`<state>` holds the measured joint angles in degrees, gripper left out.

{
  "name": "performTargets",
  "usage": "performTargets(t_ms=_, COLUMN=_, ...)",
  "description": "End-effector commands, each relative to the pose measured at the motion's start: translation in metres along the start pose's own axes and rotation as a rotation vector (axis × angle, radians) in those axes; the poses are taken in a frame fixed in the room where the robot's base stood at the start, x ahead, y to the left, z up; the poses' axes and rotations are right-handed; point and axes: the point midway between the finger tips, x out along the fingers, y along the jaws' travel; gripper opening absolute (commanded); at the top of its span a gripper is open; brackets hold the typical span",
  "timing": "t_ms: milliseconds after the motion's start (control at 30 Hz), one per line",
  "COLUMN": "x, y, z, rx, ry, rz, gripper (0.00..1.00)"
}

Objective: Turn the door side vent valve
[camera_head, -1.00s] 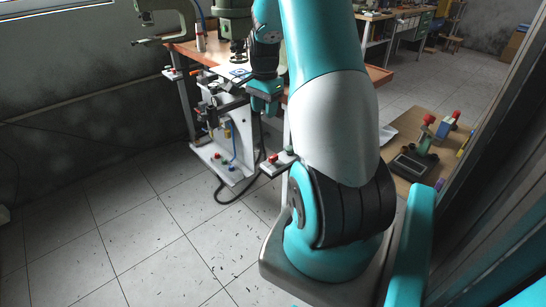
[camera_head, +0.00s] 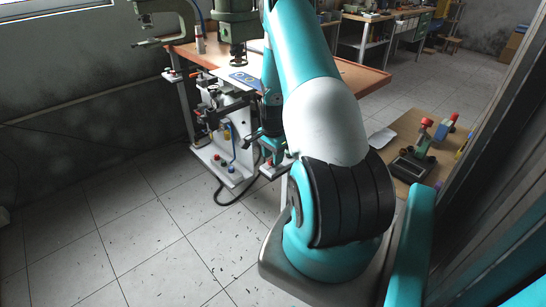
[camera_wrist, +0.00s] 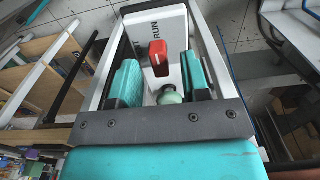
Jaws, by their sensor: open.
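In the wrist view a red lever-like knob (camera_wrist: 158,57) stands on a white box (camera_wrist: 156,25) with the word RUN printed beside it. I take this knob for the vent valve. A pale green round button (camera_wrist: 171,96) is nearer the wrist on the same box. My gripper (camera_wrist: 160,78) is open, with its teal fingers to the left and right of the knob and button, apart from the knob. In the head view my gripper (camera_head: 268,146) is just above the small white box (camera_head: 277,170) at the bench's near right side. It partly hides the box's controls.
The orange-topped bench (camera_head: 355,76) carries a green press (camera_head: 236,22). A low wooden table (camera_head: 405,128) with a device stands at right. The tiled floor (camera_head: 130,225) in front is clear.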

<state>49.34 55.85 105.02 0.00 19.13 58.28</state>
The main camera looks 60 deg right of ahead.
Motion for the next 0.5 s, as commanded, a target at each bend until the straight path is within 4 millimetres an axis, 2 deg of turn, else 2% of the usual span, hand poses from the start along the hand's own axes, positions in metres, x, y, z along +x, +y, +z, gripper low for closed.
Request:
performTargets(t_ms=133, x=0.0095, y=0.0001, z=0.0001, rx=0.0, ry=0.0, rz=0.0, gripper=0.43)
performTargets(t_ms=400, x=0.0111, y=0.0, z=0.0001, rx=0.0, ry=0.0, rz=0.0, gripper=0.43)
performTargets(t_ms=433, x=0.011, y=0.0001, z=0.0001, rx=0.0, ry=0.0, rz=0.0, gripper=0.4)
performTargets(t_ms=500, x=0.0109, y=0.0001, z=0.0001, rx=0.0, ry=0.0, rz=0.0, gripper=0.24)
